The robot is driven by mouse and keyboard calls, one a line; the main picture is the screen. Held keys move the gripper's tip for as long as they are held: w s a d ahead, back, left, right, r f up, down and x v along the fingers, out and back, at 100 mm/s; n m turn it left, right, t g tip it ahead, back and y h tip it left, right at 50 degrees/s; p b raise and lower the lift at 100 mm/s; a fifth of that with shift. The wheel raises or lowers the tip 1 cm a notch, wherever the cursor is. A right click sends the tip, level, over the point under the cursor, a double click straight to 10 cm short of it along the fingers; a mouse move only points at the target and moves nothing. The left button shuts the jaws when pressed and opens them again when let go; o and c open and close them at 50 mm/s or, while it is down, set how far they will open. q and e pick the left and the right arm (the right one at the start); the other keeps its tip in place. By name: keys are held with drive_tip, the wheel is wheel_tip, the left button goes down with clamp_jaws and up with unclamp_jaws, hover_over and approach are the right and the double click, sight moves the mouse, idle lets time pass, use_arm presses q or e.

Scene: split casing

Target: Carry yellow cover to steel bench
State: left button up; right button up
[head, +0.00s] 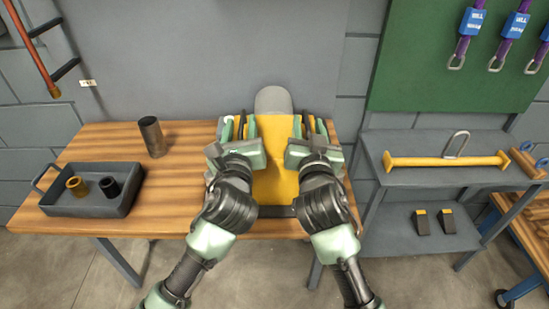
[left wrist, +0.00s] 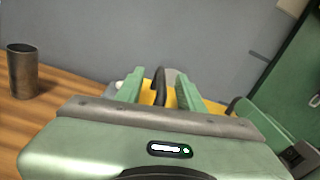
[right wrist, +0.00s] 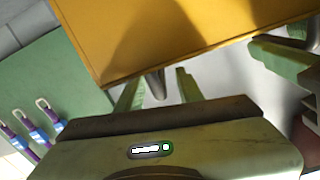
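The yellow cover (head: 275,178) is at the right part of the wooden bench, between my two grippers, with dark handles at its sides. My left gripper (head: 240,128) is open. In the left wrist view its green fingers (left wrist: 160,92) stand apart on either side of a dark handle (left wrist: 160,84), with gaps visible. My right gripper (head: 309,128) is open at the cover's right side. In the right wrist view its fingers (right wrist: 157,90) are spread, with a grey handle part between them beside the yellow cover (right wrist: 180,35). The grey steel bench (head: 430,180) stands at the right.
A yellow bar (head: 440,161) and a metal shackle (head: 458,143) lie on the steel bench top. A grey tray (head: 95,205) with two rings and a dark cup (head: 152,137) stand on the wooden bench (head: 178,190) at left. A gap separates the benches.

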use_arm(q)
clamp_jaws()
use_arm(e)
clamp_jaws()
idle(1.1)
use_arm(q)
drive_tip(key=shift+r, duration=0.25)
use_arm(e)
drive_tip(key=shift+r, duration=0.25)
